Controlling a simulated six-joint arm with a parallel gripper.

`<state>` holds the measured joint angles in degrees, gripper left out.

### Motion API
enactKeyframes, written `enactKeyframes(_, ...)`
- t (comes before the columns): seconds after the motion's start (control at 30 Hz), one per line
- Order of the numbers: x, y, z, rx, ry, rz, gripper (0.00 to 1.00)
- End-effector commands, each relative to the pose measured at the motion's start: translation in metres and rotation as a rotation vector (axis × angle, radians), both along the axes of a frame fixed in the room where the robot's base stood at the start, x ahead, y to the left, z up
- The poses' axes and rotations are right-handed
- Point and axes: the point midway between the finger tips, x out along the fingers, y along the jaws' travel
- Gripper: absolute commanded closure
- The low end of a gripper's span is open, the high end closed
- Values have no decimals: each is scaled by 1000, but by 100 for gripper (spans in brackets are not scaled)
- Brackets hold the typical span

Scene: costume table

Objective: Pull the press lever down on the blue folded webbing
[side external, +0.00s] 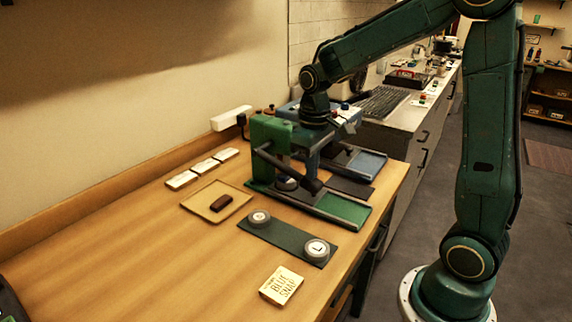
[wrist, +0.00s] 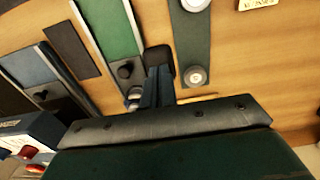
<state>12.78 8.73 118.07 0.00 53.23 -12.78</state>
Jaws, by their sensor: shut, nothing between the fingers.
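A green press (side external: 268,135) stands toward the back of the wooden table, its dark lever (side external: 284,168) slanting down to the front right. My gripper (side external: 312,178) points down, shut, with its tips at or very close to the lever's free end; I cannot tell whether they touch. In the wrist view, my shut fingers (wrist: 157,88) are beside the lever's black end (wrist: 158,60). Part of a round die (wrist: 133,96) shows beside the fingers. A green plate (side external: 343,209) extends from the press. I cannot make out the blue webbing; the space under the press is partly hidden.
A blue press with a blue plate (side external: 367,163) stands behind. In front lie a dark strip (side external: 287,235) with two round dies, a tray (side external: 238,200) holding a brown block, and a card reading BLUE SNAP (side external: 281,286).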

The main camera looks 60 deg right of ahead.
Motion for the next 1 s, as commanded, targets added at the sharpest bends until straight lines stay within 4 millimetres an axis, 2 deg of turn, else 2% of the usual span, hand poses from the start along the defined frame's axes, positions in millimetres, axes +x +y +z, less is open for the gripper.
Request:
enactKeyframes(0.27, 1, 0, -4, 0, 1, 0, 100)
enactKeyframes(0.77, 7, 0, -25, 0, 0, 0, 100)
enactKeyframes(1.0, 8, 0, -27, 0, 0, 0, 100)
